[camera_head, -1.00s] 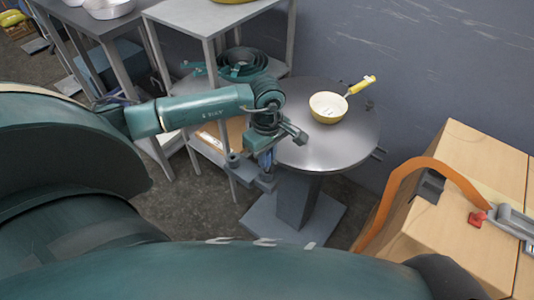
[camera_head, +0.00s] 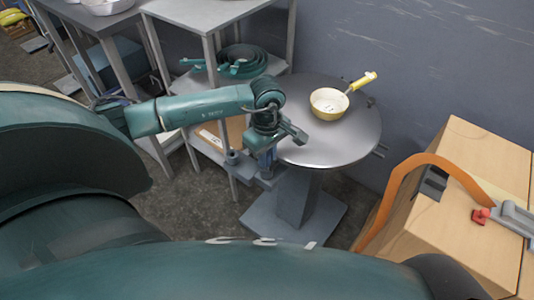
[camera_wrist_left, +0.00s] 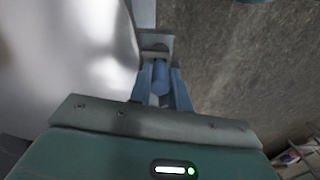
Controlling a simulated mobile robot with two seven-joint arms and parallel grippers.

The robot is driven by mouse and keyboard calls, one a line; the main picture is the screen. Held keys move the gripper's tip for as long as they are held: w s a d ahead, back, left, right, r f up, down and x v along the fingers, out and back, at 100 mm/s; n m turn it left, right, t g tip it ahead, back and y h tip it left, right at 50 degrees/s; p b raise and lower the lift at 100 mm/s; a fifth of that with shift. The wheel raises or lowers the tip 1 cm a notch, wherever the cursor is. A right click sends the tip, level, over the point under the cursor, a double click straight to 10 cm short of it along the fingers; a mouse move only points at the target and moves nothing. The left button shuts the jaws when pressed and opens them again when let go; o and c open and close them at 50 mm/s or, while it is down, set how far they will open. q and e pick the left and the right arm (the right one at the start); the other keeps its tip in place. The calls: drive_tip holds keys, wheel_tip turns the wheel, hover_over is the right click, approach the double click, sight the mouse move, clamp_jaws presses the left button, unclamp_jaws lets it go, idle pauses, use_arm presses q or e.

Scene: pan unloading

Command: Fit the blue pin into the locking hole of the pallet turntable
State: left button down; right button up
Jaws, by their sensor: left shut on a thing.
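The pallet turntable (camera_head: 345,148) is a round grey metal disc on a square pedestal. A grey bracket plate (camera_wrist_left: 156,42) lies just beyond the pin there. The locking hole is hidden, and I cannot tell whether the pin tip is in it. My right gripper is not in view.
A yellow pan (camera_head: 328,104) with a handle stands on the turntable. Wooden boxes (camera_head: 480,180) with an orange curved band (camera_head: 405,182) and a red-tipped clamp (camera_head: 505,218) are at right.

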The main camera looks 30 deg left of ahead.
use_arm(q)
drive_tip(key=shift+f+b, duration=0.7)
drive_tip(key=shift+f, duration=0.1)
idle(0.4)
drive_tip(key=c, duration=1.2)
unclamp_jaws()
drive_tip(key=shift+r, duration=0.1)
drive_tip(key=shift+c, duration=0.2)
drive_tip(key=shift+w, duration=0.1)
drive_tip(key=shift+r, duration=0.1)
